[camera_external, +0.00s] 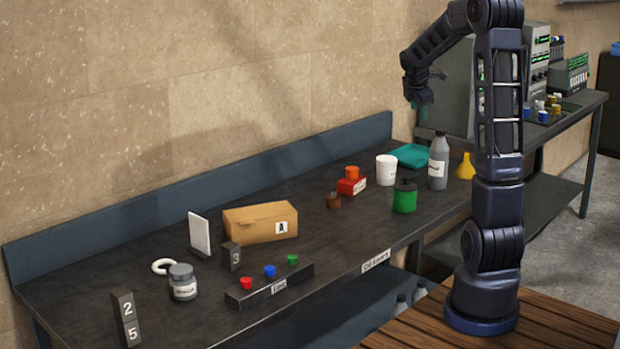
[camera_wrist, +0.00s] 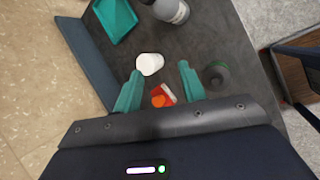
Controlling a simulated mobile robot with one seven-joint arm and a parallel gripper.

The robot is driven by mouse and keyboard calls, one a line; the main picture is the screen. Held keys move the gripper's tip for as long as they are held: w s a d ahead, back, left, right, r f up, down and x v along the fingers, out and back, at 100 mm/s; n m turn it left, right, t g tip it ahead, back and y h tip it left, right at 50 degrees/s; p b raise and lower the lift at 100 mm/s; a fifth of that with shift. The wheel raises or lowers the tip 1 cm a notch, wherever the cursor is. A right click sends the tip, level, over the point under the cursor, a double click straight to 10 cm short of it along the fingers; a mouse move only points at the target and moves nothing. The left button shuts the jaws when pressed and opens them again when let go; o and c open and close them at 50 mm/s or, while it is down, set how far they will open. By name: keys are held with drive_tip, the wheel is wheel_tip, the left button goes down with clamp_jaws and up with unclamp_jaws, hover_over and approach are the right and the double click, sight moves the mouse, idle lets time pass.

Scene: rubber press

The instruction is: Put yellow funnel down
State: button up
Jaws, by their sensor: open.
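The yellow funnel (camera_external: 465,167) stands upright, wide end down, on the dark workbench (camera_external: 330,240), just right of the grey bottle and partly behind my arm in the external view. I cannot see the funnel in the wrist view. My gripper (camera_external: 420,100) is raised above the far right part of the bench, apart from the funnel. In the wrist view its teal fingers (camera_wrist: 160,90) are spread, with nothing held between them.
A grey bottle (camera_external: 438,162), white cup (camera_external: 386,169), teal tray (camera_external: 412,155), green container (camera_external: 404,197) and red box (camera_external: 351,187) stand near the funnel. A cardboard box (camera_external: 260,222) is further left. The bench's middle front has free room.

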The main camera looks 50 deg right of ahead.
drive_tip(key=s+a+r+m+y, duration=0.1)
drive_tip(key=s+a+r+m, duration=0.15)
drive_tip(key=a, duration=0.45)
drive_tip(key=s+a+r+m+t, duration=0.1)
drive_tip(key=s+a+m, duration=0.15)
drive_tip(key=a, duration=0.55)
drive_tip(key=s+a+r+m+y, duration=0.1)
drive_tip(key=s+a+r, duration=0.15)
drive_tip(key=a, duration=0.45)
drive_tip(key=s+a+f+m+y, duration=0.1)
drive_tip(key=s+a+m, duration=0.2)
drive_tip(key=s+a, duration=0.6)
drive_tip(key=s+a+f+m+t+y, duration=0.1)
drive_tip(key=s+a+m, duration=0.3)
drive_tip(key=s+a, duration=0.4)
drive_tip(key=shift+s+a+f+y, duration=0.35)
drive_tip(key=shift+s+f+y, duration=0.2)
drive_tip(key=shift+f+y, duration=0.2)
